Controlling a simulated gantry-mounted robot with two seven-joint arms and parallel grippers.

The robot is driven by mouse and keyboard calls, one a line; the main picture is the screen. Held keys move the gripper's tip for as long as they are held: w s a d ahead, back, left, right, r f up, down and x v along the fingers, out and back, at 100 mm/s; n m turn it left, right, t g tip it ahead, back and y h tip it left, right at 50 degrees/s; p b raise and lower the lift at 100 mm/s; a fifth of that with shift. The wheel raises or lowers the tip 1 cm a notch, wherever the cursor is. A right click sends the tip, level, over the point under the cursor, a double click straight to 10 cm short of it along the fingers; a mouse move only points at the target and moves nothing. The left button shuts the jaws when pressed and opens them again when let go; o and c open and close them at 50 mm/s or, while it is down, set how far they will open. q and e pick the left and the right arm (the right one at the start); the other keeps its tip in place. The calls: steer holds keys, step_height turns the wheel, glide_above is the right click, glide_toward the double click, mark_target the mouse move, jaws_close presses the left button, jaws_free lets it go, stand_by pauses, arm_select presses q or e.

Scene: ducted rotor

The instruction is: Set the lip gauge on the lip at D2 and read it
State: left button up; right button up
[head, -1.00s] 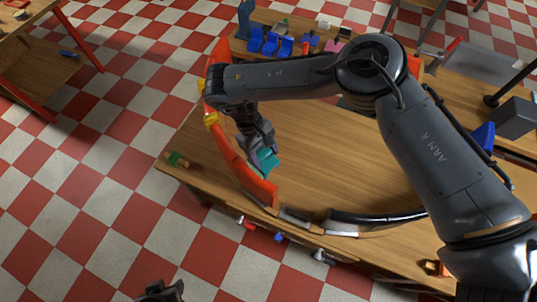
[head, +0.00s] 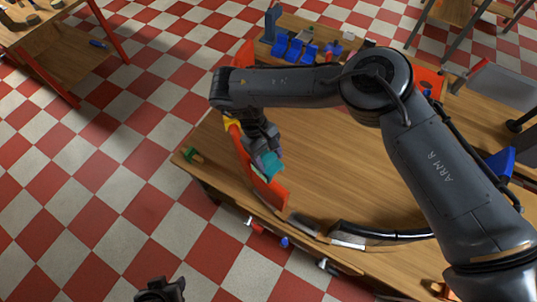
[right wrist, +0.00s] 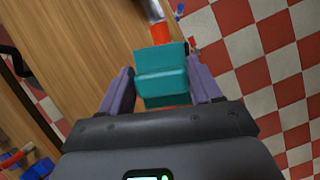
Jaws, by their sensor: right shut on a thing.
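The teal lip gauge (right wrist: 162,82) is held between the two purple fingers of my right gripper (right wrist: 162,90). In the head view the gauge (head: 271,165) is at the inner side of the orange curved lip (head: 266,190), near that section's front end. In the right wrist view orange lip (right wrist: 160,33) shows beyond and below the gauge, so the gauge overlaps it. I cannot tell whether they touch. No D2 mark is readable. A small lit display (right wrist: 148,177) is cut off at the bottom. My left gripper (head: 160,290) shows only partly at the bottom edge.
The curved duct continues in a dark section (head: 380,234) along the front of the wooden table (head: 340,165). A green clamp-like piece (head: 193,156) lies at the table's left corner. Blue holders (head: 296,50) stand at the back. My right arm spans the table.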

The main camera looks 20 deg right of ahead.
steer(key=shift+f+b, duration=1.5)
steer(key=shift+f, duration=1.25)
steer(key=shift+f+b, duration=0.95)
steer(key=shift+f, duration=0.95)
steer(key=shift+f, duration=0.1)
steer(key=shift+f, duration=0.25)
steer(key=o, duration=1.2)
steer(key=shift+r, duration=0.1)
steer(key=b+v, duration=0.1)
steer(key=v, duration=0.8)
steer(key=shift+w+r+b, duration=0.1)
steer(key=shift+w+b, duration=0.05)
steer(key=shift+b, duration=0.15)
steer(key=shift+w+a+r, duration=0.15)
steer(key=shift+w+r, duration=0.1)
steer(key=shift+r, duration=0.4)
